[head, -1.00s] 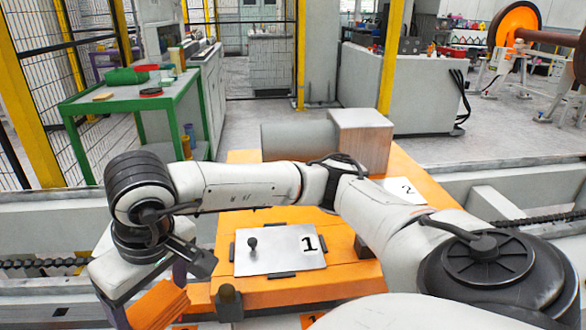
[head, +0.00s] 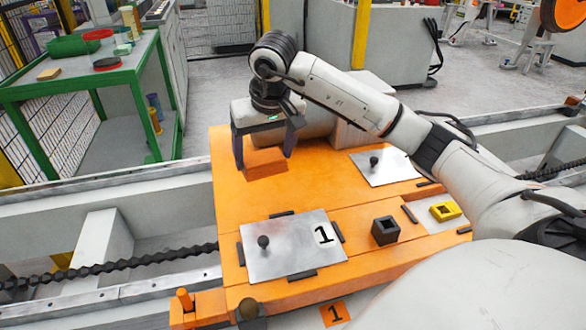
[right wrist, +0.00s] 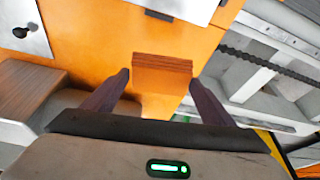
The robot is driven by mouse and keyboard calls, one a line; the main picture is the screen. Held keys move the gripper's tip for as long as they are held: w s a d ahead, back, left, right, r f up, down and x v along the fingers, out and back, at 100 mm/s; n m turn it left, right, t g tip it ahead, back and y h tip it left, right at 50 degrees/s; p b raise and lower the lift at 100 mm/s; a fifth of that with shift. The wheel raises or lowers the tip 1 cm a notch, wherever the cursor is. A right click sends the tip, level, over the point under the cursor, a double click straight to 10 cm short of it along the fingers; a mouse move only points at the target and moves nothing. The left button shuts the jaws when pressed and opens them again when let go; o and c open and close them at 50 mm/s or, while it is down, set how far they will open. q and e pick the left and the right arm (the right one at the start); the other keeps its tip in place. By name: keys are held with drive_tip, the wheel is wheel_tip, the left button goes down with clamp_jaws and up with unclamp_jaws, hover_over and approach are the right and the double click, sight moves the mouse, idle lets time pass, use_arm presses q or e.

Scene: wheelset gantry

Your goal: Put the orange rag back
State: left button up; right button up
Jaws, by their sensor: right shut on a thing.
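The orange rag (head: 266,162) is a folded block between the fingers of my right gripper (head: 264,158). The gripper is shut on it and points down over the back left part of the orange bench top (head: 235,200). In the right wrist view the rag (right wrist: 162,75) shows between the two dark fingertips (right wrist: 160,78), with the orange top behind it. I cannot tell whether the rag touches the top. My left gripper is in neither view.
A metal plate marked 1 (head: 290,246) with a black knob lies on the front of the bench. A second plate (head: 384,167), a black square block (head: 385,230) and a yellow socket (head: 445,211) are to the right. A green table (head: 100,80) stands at the left.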

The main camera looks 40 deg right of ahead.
drive_tip(key=d+m, duration=0.1)
drive_tip(key=d, duration=0.7)
drive_tip(key=shift+m+g, duration=0.3)
drive_tip(key=x, duration=0.3)
drive_tip(key=s+x, duration=0.1)
drive_tip(key=x, duration=0.1)
drive_tip(key=shift+f+b, duration=0.25)
drive_tip(key=shift+b, duration=0.15)
drive_tip(key=shift+s+a+b+x, duration=0.1)
drive_tip(key=shift+s+b+x, duration=0.05)
drive_tip(key=shift+x, duration=0.6)
drive_tip(key=shift+s+a+b+x, duration=0.1)
drive_tip(key=shift+s+b+x, duration=0.05)
drive_tip(key=shift+x, duration=0.55)
drive_tip(key=shift+s+a+b+x, duration=0.1)
drive_tip(key=shift+s+b+x, duration=0.05)
drive_tip(key=shift+x, duration=0.6)
drive_tip(key=o, duration=0.9)
drive_tip(key=shift+d+f, duration=0.1)
drive_tip(key=shift+f, duration=0.1)
drive_tip(key=shift+r, duration=0.55)
drive_tip(key=v, duration=0.3)
drive_tip(key=p+v, duration=0.1)
drive_tip(key=v, duration=0.3)
drive_tip(key=p+v, duration=0.1)
drive_tip(key=v, duration=0.3)
drive_tip(key=shift+s+a+r, duration=0.15)
drive_tip(key=shift+s+a, duration=0.05)
drive_tip(key=shift+a, duration=0.1)
